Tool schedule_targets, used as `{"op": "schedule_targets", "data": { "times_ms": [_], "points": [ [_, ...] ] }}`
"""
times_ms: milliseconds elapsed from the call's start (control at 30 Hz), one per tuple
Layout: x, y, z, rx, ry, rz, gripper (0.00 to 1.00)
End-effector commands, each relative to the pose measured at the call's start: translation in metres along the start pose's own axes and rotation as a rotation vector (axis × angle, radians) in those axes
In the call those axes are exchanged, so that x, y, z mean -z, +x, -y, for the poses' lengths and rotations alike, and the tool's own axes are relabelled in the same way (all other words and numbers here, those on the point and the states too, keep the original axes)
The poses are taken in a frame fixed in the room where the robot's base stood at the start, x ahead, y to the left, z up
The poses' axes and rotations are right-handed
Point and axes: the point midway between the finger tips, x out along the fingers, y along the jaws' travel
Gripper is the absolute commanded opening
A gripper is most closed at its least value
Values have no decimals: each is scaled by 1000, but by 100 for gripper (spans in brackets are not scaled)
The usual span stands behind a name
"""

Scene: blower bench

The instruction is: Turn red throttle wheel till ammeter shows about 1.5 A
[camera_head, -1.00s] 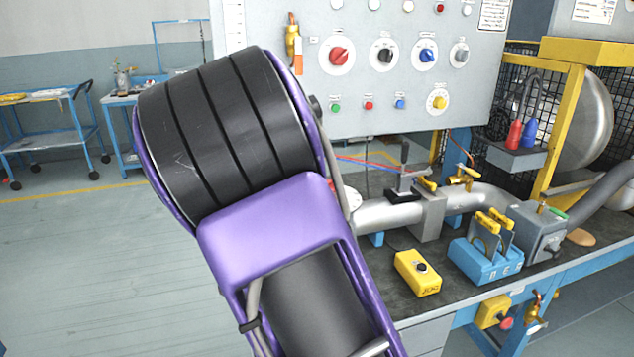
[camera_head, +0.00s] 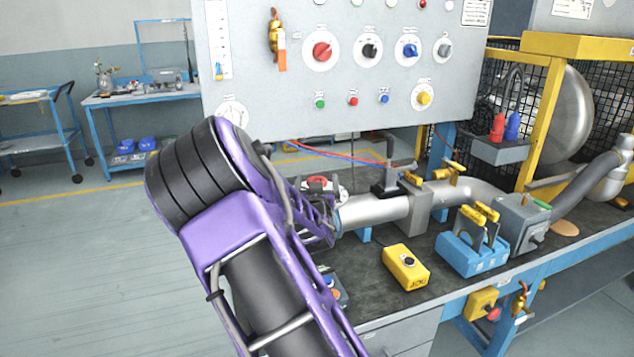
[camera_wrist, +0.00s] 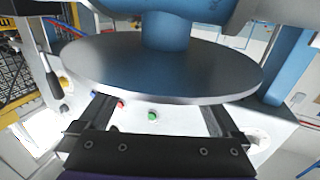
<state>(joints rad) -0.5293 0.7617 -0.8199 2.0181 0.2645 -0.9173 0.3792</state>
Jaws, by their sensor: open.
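A red, rounded part (camera_head: 318,182) on a pale base shows behind my arm at the left end of the pipe; it may be the throttle wheel, partly hidden. A red knob (camera_head: 321,51) sits at the upper left of the panel's large knobs. A round white gauge (camera_head: 232,112) is at the panel's lower left, its lower part covered by my arm; its reading is illegible and I cannot tell if it is the ammeter. My gripper (camera_wrist: 155,103) is open in the wrist view, fingers apart, close to a grey disc (camera_wrist: 160,70) on a blue stem. Contact is unclear.
The grey panel (camera_head: 460,85) hangs above the bench. A metal pipe (camera_head: 375,210) with yellow-handled valves runs along the bench. A yellow box (camera_head: 406,267) and a blue block (camera_head: 473,250) stand in front. Open floor lies to the left.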

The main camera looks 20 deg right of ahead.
Motion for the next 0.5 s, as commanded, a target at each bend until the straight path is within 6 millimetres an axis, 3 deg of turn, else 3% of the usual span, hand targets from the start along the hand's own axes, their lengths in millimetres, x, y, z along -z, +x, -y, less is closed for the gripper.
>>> {"op": "schedule_targets", "data": {
  "times_ms": [267, 500],
  "points": [
    [0, 2, 0, 0, 0, 0, 99],
    [0, 2, 0, 0, 0, 0, 59]
  ]
}}
